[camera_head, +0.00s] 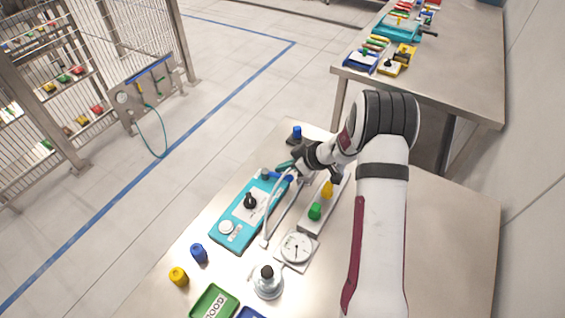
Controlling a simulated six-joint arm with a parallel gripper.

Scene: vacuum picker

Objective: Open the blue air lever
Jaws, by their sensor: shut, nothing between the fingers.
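The blue lever (279,176) shows as a small blue bar at the far end of the teal panel (228,240) on the near table. My gripper (289,166) is right at that lever, reaching in from the right. Its fingers are small and partly hidden by my wrist, and they look shut with nothing held. I cannot tell whether the fingers touch the lever. The panel also carries a black knob (250,201) and a white round button (226,227). The lever's exact angle is hard to make out.
A round gauge (297,247), a suction cup piece (267,281) and a strip with yellow and green knobs (315,211) stand near the panel. Blue (198,253) and yellow (178,276) caps lie front left. A white hose (279,207) crosses the panel's right side. The table's right side is clear.

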